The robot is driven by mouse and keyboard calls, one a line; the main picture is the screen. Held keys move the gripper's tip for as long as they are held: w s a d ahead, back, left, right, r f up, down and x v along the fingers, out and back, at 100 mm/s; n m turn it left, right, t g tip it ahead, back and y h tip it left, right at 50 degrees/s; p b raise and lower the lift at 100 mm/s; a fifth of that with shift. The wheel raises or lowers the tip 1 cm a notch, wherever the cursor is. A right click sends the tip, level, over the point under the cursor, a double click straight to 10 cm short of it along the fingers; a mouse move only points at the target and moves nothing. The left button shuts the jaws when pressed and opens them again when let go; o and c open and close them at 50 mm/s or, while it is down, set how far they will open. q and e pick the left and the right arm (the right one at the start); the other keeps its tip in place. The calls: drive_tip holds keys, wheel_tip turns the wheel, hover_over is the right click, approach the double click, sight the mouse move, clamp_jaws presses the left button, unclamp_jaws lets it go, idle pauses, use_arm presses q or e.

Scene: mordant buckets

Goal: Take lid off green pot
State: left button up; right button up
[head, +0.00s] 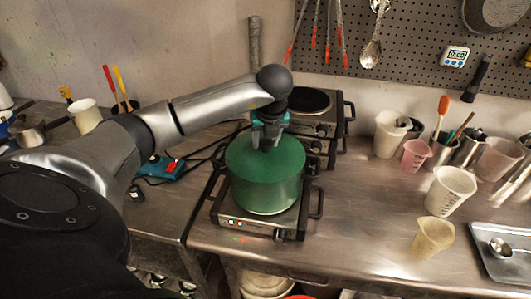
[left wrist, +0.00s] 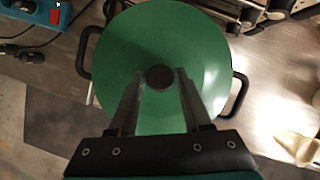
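The green pot (head: 265,193) stands on a hot plate on the steel table in the head view. Its green lid (left wrist: 205,45) is on top of it and fills the middle of the left wrist view, with a dark round knob (left wrist: 159,77) at its centre. My left gripper (head: 267,143) is above the lid, pointing down. In the left wrist view its two fingers (left wrist: 158,80) are apart, one on each side of the knob; I cannot tell whether they touch it. My right gripper is not in view.
The hot plate (head: 235,220) has handles beside the pot; a second hot plate (head: 309,101) stands behind. Cups (head: 451,190) and a steel tray (head: 497,268) are at the right. A blue device (head: 163,168) lies left. Table between pot and cups is clear.

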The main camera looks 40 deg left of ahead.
use_arm(q)
clamp_jaws()
drive_tip(key=shift+r, duration=0.15)
idle(0.4)
